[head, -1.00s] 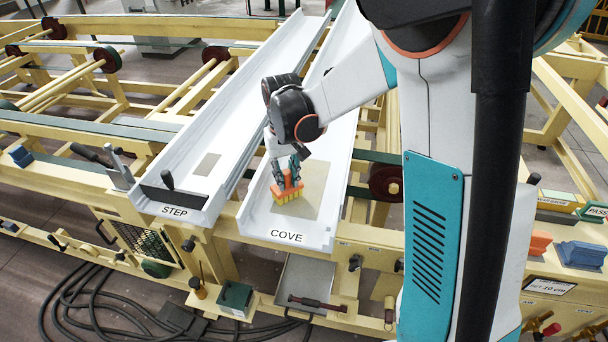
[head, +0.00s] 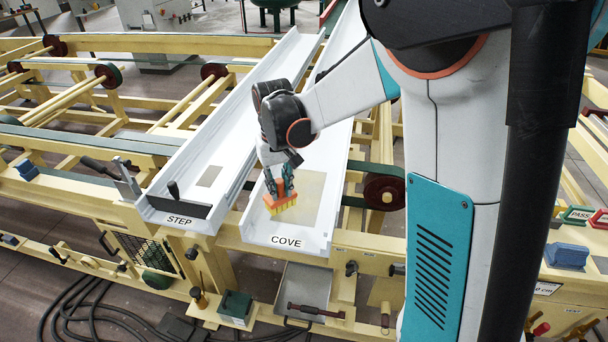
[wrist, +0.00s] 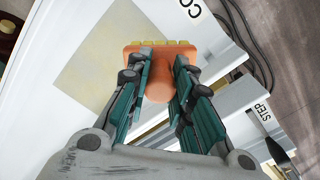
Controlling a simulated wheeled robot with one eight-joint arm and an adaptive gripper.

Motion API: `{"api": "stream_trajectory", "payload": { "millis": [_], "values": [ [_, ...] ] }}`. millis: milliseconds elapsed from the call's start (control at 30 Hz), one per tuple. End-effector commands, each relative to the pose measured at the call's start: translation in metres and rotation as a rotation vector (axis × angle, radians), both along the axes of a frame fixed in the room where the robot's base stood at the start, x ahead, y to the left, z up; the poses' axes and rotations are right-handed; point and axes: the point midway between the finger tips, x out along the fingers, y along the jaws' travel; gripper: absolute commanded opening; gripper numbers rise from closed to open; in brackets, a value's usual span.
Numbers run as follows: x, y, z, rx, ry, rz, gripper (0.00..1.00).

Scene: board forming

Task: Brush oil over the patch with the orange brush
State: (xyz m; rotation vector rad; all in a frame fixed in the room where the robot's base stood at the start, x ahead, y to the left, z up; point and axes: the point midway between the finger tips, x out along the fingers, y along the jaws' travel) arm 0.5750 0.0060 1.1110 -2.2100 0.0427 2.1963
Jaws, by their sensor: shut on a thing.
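The orange brush (head: 280,194) with yellow bristles is held in my gripper (head: 278,180). In the head view it is tilted, with its bristles downward at the left side of the patch on the COVE board. The patch (head: 312,188) is a dull beige square on the white COVE board (head: 275,228). In the wrist view, my gripper (wrist: 160,85) is shut around the handle of the orange brush (wrist: 158,58), and the patch (wrist: 100,65) lies beside and under it. I cannot tell whether the bristles touch the patch.
The STEP board (head: 228,150) lies to the left with a small grey patch (head: 209,176) and a dark bar across its end. Yellow conveyor frames surround both boards. A metal tray (head: 305,287) hangs below the COVE board.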

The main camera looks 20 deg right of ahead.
Motion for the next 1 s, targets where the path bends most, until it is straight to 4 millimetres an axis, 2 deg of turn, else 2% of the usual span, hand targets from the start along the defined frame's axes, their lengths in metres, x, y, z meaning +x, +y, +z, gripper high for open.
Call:
{"api": "stream_trajectory", "payload": {
  "millis": [33, 333, 1000],
  "values": [
    [0.001, 0.000, 0.008, 0.000, 0.000, 0.000, 0.00],
    [0.004, -0.001, 0.032, 0.000, 0.000, 0.000, 0.00],
    [0.005, -0.001, 0.034, 0.000, 0.000, 0.000, 0.00]
  ]
}}
